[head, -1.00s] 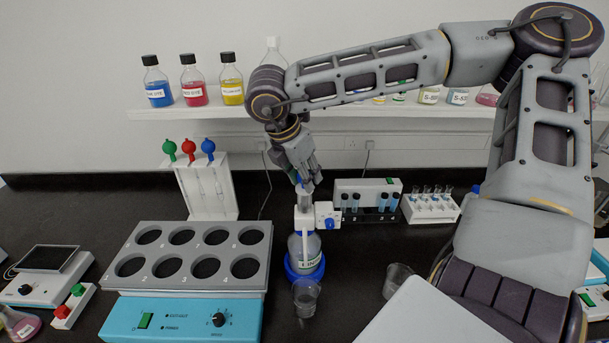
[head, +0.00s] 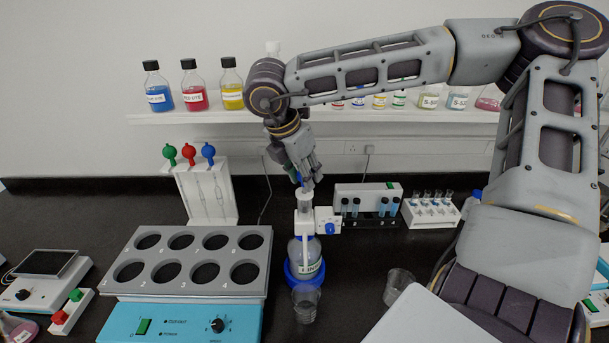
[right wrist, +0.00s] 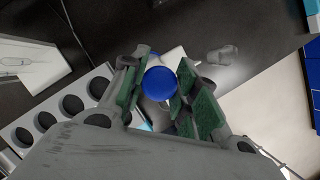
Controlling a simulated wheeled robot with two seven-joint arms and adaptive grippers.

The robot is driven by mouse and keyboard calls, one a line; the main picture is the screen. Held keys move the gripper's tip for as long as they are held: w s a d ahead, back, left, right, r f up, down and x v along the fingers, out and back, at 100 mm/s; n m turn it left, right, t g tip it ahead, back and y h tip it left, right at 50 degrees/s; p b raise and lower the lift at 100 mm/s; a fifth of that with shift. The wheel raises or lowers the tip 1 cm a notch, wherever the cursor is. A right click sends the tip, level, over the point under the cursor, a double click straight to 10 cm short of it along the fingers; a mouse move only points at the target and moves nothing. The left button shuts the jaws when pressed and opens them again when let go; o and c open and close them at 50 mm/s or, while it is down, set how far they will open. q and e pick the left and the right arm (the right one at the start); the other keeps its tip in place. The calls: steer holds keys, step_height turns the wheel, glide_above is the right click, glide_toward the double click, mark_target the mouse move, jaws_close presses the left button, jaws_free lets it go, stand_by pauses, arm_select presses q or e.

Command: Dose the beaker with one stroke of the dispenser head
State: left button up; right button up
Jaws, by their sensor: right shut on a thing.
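A dispenser bottle (head: 303,258) stands in a blue ring on the dark bench. A white dispenser head (head: 304,226) sits on it, with a side block and blue knob on the right. A clear, empty-looking beaker (head: 306,303) stands upright right in front of the bottle. My right gripper (head: 305,184) is above the dispenser, pointing down and shut on the top of the dispenser head. In the right wrist view, the round blue top (right wrist: 160,83) lies between the green finger pads. The fingers partly hide the top in the head view. My left gripper is out of view.
A block with several round wells (head: 190,262) stands left of the bottle. Another clear beaker (head: 398,286) is to the right, near my right arm. Tube racks (head: 432,210) stand behind right, a pipette stand (head: 208,190) behind left.

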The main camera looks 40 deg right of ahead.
steer(key=shift+r, duration=0.55)
steer(key=shift+f+b, duration=1.45)
steer(key=shift+b, duration=0.75)
stand_by(1.4)
steer(key=o, duration=1.1)
steer(key=shift+r, duration=0.1)
steer(key=shift+v, duration=5.9)
steer(key=shift+a, duration=0.1)
